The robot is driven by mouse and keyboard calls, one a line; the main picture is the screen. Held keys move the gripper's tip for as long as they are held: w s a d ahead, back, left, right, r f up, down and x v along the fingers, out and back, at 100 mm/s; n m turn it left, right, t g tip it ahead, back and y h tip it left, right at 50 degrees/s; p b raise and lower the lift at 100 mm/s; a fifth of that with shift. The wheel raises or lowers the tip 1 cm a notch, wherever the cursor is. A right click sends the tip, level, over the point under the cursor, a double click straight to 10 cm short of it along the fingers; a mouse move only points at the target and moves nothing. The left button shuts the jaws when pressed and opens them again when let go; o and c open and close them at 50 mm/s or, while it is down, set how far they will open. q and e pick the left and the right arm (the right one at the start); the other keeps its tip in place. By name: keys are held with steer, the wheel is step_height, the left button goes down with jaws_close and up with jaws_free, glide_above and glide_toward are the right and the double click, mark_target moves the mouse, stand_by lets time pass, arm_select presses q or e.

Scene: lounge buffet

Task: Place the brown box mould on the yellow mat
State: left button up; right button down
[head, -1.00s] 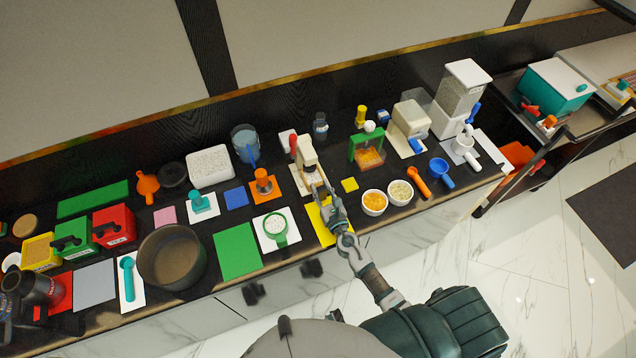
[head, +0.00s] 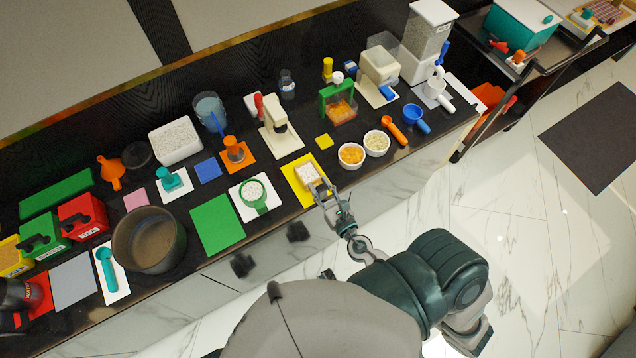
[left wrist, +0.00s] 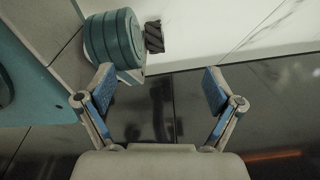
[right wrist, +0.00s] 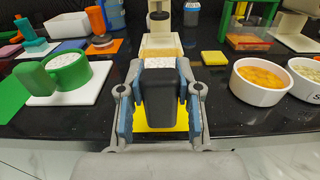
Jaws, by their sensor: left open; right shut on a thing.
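The mat also shows below the mould in the right wrist view (right wrist: 141,121). I cannot tell whether the mould touches the mat. My right gripper (head: 322,190) reaches in from the front edge. My left gripper (left wrist: 160,88) is open and empty, away from the counter.
A cream press (head: 279,125) stands behind the mat. A green mat (head: 217,224) and a white mat with a green-handled round mould (head: 256,196) lie to the left. Bowls of orange pieces (head: 351,155) and pale pieces (head: 376,143) stand to the right, near a small yellow square (head: 324,141).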

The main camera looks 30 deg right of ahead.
mark_target(315, 182)
arm_select(q)
steer(key=w+r+b, duration=0.2)
steer(key=w, duration=0.3)
arm_select(e)
steer(key=s+a+r, duration=0.3)
steer(key=s+a, duration=0.4)
steer(key=s, duration=0.3)
arm_select(q)
steer(key=s+a+f+p, duration=0.1)
steer(key=s+f+p, duration=0.25)
steer(key=s, duration=0.65)
arm_select(e)
steer(key=w+d, duration=0.2)
steer(key=w, duration=0.2)
steer(key=w+d+f, duration=0.1)
steer(key=w+d, duration=0.1)
steer(key=w, duration=0.2)
steer(key=w+d, duration=0.3)
steer(key=w, duration=0.2)
steer(key=shift+f, duration=0.3)
steer(key=shift+w+f, duration=0.15)
steer(key=shift+f, duration=0.15)
step_height(315, 182, down, 3)
steer(key=shift+a+b, duration=0.1)
steer(key=shift+b, duration=0.9)
arm_select(q)
steer(key=w+d+r, duration=0.1)
steer(key=w, duration=0.5)
steer(key=shift+d+r, duration=0.15)
steer(key=shift+r, duration=0.25)
